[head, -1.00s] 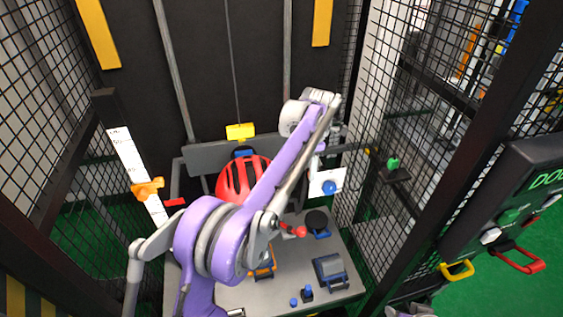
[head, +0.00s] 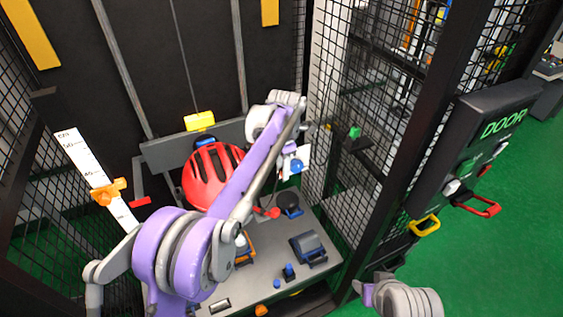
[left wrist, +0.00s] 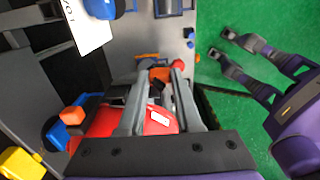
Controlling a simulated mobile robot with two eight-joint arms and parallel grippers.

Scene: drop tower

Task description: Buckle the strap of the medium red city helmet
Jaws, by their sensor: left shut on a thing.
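The red helmet (head: 205,178) sits in the cage below the yellow block, partly behind my left arm. In the left wrist view its red shell (left wrist: 100,122) with a white label lies under my left gripper. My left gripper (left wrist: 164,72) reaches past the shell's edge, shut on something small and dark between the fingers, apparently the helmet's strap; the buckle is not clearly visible. In the head view my arm hides the fingertips.
The grey base plate (head: 275,262) carries a dark-blue block (head: 308,249), a black disc (head: 289,204) and a red knob (head: 270,213). A white scale (head: 88,163) with an orange clamp stands left. Mesh walls enclose it. A DOOR panel (head: 497,135) is right.

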